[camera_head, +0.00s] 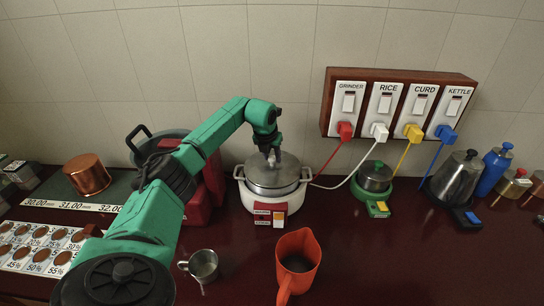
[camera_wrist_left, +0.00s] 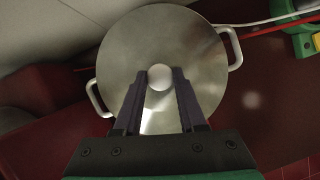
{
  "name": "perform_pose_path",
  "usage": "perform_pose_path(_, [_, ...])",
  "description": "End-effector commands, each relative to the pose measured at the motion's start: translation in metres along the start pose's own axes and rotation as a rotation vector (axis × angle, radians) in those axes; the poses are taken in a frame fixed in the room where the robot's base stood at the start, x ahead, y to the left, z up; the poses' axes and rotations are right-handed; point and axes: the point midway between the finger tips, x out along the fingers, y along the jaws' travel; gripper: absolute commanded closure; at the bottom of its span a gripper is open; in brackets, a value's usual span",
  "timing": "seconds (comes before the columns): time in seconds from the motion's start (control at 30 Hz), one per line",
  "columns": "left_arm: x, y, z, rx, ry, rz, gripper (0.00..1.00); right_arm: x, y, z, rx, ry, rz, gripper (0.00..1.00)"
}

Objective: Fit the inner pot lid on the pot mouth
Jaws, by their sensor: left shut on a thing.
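The steel inner pot lid (camera_head: 262,180) is a round disc with a small knob. It lies over the mouth of the inner pot in the white rice cooker (camera_head: 262,201). In the left wrist view the lid (camera_wrist_left: 190,40) fills the middle, and a pot handle (camera_wrist_left: 236,48) shows beyond its edge on each side. My left gripper (camera_head: 273,157) is above the lid, shut on its round knob (camera_wrist_left: 160,77). The lid looks roughly level and centred; I cannot tell whether its rim is fully seated. The pot mouth is hidden under it. My right gripper is not in view.
An orange jug (camera_head: 298,262) and a steel cup (camera_head: 204,265) stand in front. A small green-based pot (camera_head: 375,178) and a kettle (camera_head: 456,178) are to the right, with cords running to the switch board (camera_head: 397,105). A copper pot (camera_head: 88,175) stands at left. The right front counter is clear.

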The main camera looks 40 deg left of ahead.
Motion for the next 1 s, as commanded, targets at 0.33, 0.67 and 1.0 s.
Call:
perform_pose_path(0.33, [0.0058, 0.0000, -0.0025, 0.000, 0.000, 0.000, 1.00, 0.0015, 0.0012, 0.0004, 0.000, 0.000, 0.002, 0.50])
perform_pose_path(0.67, [0.0063, -0.0001, -0.0027, 0.000, -0.001, 0.000, 1.00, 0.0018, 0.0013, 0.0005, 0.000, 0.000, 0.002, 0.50])
perform_pose_path(1.0, [0.0091, -0.0002, -0.0037, 0.000, -0.001, 0.000, 0.37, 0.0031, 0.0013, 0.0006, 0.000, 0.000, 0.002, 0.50])
